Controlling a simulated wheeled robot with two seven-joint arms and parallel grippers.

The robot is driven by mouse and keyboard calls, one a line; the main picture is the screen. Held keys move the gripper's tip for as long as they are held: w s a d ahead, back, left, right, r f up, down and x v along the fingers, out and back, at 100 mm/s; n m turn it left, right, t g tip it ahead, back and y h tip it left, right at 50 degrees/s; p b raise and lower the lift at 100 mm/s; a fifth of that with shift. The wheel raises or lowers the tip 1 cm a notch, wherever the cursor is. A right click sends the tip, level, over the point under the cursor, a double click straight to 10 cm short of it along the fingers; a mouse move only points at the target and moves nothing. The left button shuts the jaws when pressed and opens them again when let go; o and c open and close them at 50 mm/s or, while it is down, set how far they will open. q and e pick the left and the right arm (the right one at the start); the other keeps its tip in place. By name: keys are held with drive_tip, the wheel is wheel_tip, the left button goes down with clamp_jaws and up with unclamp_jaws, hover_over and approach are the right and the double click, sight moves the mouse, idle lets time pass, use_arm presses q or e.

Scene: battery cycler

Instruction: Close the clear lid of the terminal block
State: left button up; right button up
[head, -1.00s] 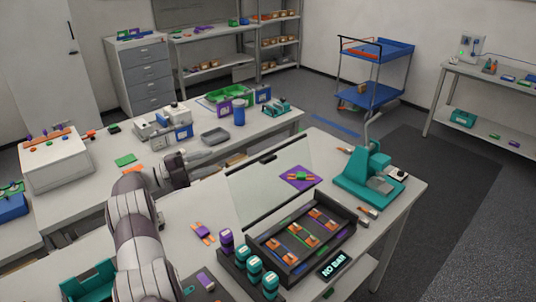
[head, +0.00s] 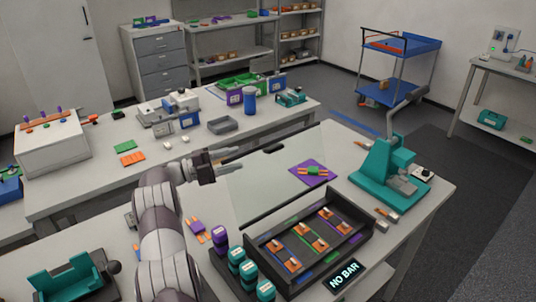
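The terminal block is a black tray (head: 259,244) on the near bench, with orange-and-metal pieces in its slots. Its clear lid (head: 262,185) stands open, tilted up from the tray's back edge; the bench shows through it. My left gripper (head: 240,163) is at the lid's upper left side, fingers pointing right. It appears to overlap the lid's edge; I cannot tell whether it touches. Its fingers are too small to judge the gap, and I see nothing held. My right gripper is not in view.
A teal press (head: 390,170) stands to the right. A purple mat (head: 313,172) shows behind the lid. A teal holder (head: 68,278) is at lower left.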

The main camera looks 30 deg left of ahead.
sight(268, 149)
use_arm(q)
drive_tip(key=p+x, duration=0.4)
drive_tip(key=x, duration=0.7)
drive_tip(key=shift+r, duration=0.15)
drive_tip(key=shift+s+d, duration=0.1)
clamp_jaws()
